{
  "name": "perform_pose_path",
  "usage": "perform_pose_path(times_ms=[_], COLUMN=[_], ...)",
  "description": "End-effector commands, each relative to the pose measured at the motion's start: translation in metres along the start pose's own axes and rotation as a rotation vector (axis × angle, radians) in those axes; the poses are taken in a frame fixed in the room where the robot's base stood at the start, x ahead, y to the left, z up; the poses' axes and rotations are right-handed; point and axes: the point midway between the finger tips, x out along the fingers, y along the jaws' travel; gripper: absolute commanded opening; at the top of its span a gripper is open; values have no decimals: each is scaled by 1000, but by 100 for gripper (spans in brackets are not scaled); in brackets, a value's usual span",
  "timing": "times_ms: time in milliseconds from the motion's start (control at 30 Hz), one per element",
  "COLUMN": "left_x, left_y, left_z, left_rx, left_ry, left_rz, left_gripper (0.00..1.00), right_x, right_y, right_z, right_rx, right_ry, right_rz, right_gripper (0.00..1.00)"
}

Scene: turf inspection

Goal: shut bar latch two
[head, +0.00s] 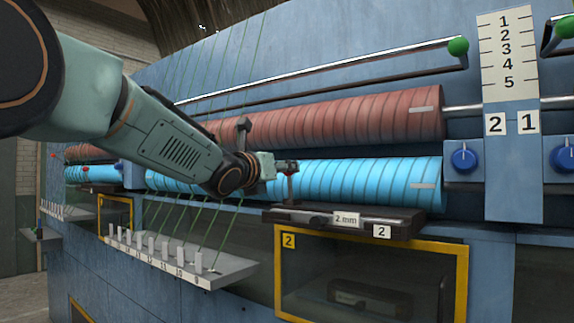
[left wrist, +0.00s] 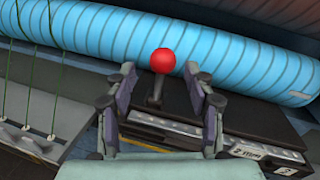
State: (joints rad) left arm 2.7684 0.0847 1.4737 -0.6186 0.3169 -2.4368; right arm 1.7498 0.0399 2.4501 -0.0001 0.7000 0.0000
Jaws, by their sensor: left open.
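Bar latch two is a dark lever with a red ball knob (left wrist: 163,61), standing up from the dark bar (left wrist: 248,130) labelled "2 mm" and "2". In the head view the bar (head: 400,219) sits below the blue roller, and the knob (head: 291,173) is mostly covered by my gripper. My left gripper (head: 288,167) is at the lever. In the left wrist view the left gripper (left wrist: 162,80) is open, one finger each side of the lever, with the knob just beyond the fingertips. No grip on it shows. My right gripper is in neither view.
A yellow-framed window (head: 464,270) marked 2 is below the bar. Red (head: 350,118) and blue (head: 360,181) rollers run behind the gripper. A shelf (head: 232,271) with several numbered thread guides and green threads is to the left.

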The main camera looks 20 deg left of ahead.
Motion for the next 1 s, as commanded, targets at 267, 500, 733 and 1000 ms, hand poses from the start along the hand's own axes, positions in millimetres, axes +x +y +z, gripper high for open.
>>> perform_pose_path(times_ms=[267,500,733,1000], left_x=[36,46,46,46], left_y=[0,0,0,0], left_z=[5,2,1,1], left_rx=[-1,-3,-3,-3], left_ry=[-1,0,0,-1], left_rz=[-1,-1,-1,-1], left_gripper=[54,54,54,31], right_x=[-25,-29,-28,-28], right_y=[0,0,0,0], right_z=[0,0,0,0], right_rx=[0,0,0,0], right_ry=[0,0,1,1], right_rz=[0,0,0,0], right_gripper=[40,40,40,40])
